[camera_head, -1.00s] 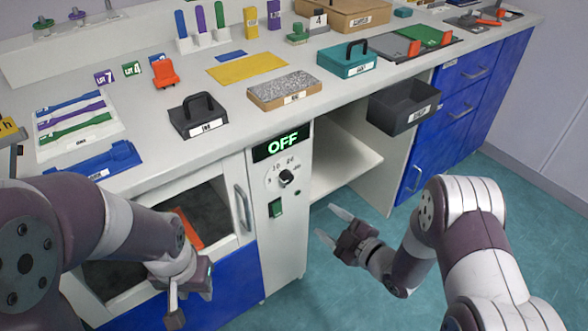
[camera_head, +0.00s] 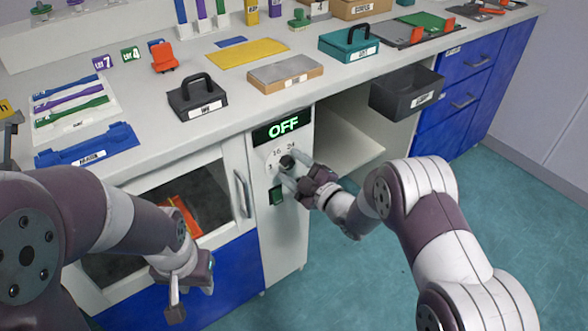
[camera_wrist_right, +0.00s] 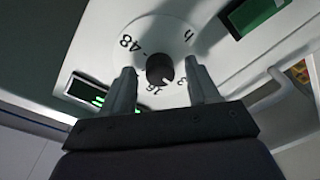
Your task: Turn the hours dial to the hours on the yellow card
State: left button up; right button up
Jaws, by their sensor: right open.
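The hours dial (camera_head: 287,162) is a dark round knob on a white numbered disc, on the white panel below the lit OFF display (camera_head: 283,128). In the right wrist view the dial (camera_wrist_right: 160,69) lies between and just beyond the fingertips, with a white pointer mark and the number 48 readable at upper left. My right gripper (camera_head: 289,174) is open at the dial, one finger on each side; contact is not clear. My left gripper (camera_head: 192,292) hangs low in front of the cabinet; its jaw state is unclear.
A green switch (camera_head: 276,195) sits just below the dial. A glass-fronted cabinet door with a handle (camera_head: 242,193) is to its left. A dark open bin (camera_head: 405,94) hangs under the counter at right. The counter holds labelled boxes and trays.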

jog(key=c, duration=1)
jog(key=shift+c, duration=0.2)
jog(key=shift+m, duration=0.3)
jog(key=m+p, duration=0.1)
jog(key=m, duration=0.3)
jog(key=shift+m+p, duration=0.3)
jog(key=shift+m, duration=0.1)
jog(key=m+p, duration=0.1)
jog(key=m, duration=0.5)
jog(key=shift+f+m+t+p, duration=0.1)
jog(key=shift+m+t+p, duration=0.2)
jog(key=shift+t+p, duration=0.1)
jog(key=o, duration=1)
